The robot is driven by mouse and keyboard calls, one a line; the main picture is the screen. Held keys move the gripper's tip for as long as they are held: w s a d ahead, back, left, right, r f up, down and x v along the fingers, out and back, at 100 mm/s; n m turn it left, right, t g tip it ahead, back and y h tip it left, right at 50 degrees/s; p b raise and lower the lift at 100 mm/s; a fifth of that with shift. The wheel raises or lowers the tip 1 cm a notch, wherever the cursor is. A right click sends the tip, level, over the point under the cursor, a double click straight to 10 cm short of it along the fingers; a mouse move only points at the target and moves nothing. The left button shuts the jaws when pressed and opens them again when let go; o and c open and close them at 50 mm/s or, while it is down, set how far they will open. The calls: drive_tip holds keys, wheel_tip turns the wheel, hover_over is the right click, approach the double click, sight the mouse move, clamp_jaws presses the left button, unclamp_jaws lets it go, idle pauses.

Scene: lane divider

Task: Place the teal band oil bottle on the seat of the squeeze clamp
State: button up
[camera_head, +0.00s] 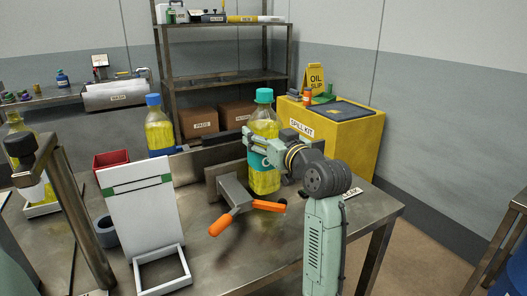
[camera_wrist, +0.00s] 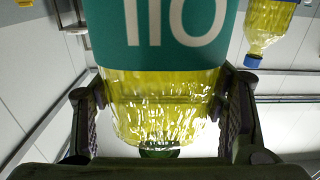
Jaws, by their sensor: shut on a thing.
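The teal band oil bottle (camera_head: 264,182) has yellow oil, a teal cap and a teal label, and is upright in the head view. My gripper (camera_head: 262,150) is shut around it at label height, coming from the right. In the wrist view the bottle (camera_wrist: 160,85) fills the space between the fingers of my gripper (camera_wrist: 160,115), its label reading upside down. The squeeze clamp (camera_head: 232,190), grey with orange handles, is on the table just in front and left of the bottle. Its seat is largely hidden, and I cannot tell whether the bottle's base touches anything.
A blue-capped oil bottle (camera_head: 160,133) stands left behind the clamp; it also shows in the wrist view (camera_wrist: 264,30). A white board on a frame (camera_head: 146,225) stands front left, near a red bin (camera_head: 112,160). A yellow spill kit box (camera_head: 345,140) is behind right. The table's right front is mostly clear.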

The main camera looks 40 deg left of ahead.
drive_tip(key=shift+f+b, duration=0.8)
drive_tip(key=shift+f, duration=0.65)
drive_tip(key=shift+f, duration=0.2)
drive_tip(key=o, duration=1.9)
drive_tip(key=shift+f, duration=0.1)
drive_tip(key=shift+o, duration=0.2)
